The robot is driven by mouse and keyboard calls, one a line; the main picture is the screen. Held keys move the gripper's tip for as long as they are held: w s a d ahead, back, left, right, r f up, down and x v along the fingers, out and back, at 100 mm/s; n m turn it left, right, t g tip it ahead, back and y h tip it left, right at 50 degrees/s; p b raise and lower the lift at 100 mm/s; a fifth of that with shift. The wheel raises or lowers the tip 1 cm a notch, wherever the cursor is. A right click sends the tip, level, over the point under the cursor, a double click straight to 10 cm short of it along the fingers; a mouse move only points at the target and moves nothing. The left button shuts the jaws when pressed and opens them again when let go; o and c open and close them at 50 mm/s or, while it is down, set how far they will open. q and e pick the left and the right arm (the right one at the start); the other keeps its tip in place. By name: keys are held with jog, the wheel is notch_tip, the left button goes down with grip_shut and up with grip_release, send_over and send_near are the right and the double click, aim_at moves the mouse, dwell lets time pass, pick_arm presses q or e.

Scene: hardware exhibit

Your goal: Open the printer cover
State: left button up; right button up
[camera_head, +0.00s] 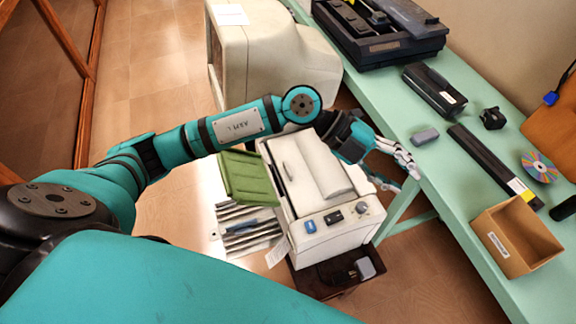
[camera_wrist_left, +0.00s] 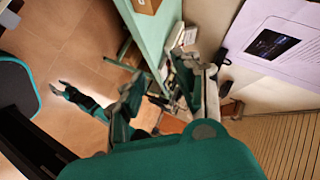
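The cream printer (camera_head: 334,226) stands on a low dark stand in the middle of the head view, with buttons and a dial on its front. Its pale top cover (camera_head: 308,165) lies flat and looks closed. My left arm reaches over the printer's far end. My left gripper (camera_head: 406,180) is past the printer's right side, close to the green table, with its fingers apart and nothing between them. In the left wrist view its two fingers (camera_wrist_left: 168,100) also stand apart.
A green table (camera_head: 415,155) runs along the right, bearing several dark devices, an open cardboard box (camera_head: 513,237) and a disc (camera_head: 539,167). A bulky beige machine (camera_head: 270,60) stands behind the printer. A green flap (camera_head: 248,178) sticks out left. Wooden floor is clear at left.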

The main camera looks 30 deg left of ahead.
pick_arm(q)
jog(key=w+a+f+y, duration=0.2)
jog(key=a+f+y, duration=0.25)
jog(key=a, duration=0.25)
jog(key=n+y, duration=0.4)
jog(key=y, duration=0.5)
send_over(288, 168)
jog(key=f, duration=0.2)
notch_tip(288, 168, down, 17)
jog(key=p, duration=0.3)
jog(key=shift+p, duration=0.35)
jog(key=shift+r, duration=0.1)
grip_shut()
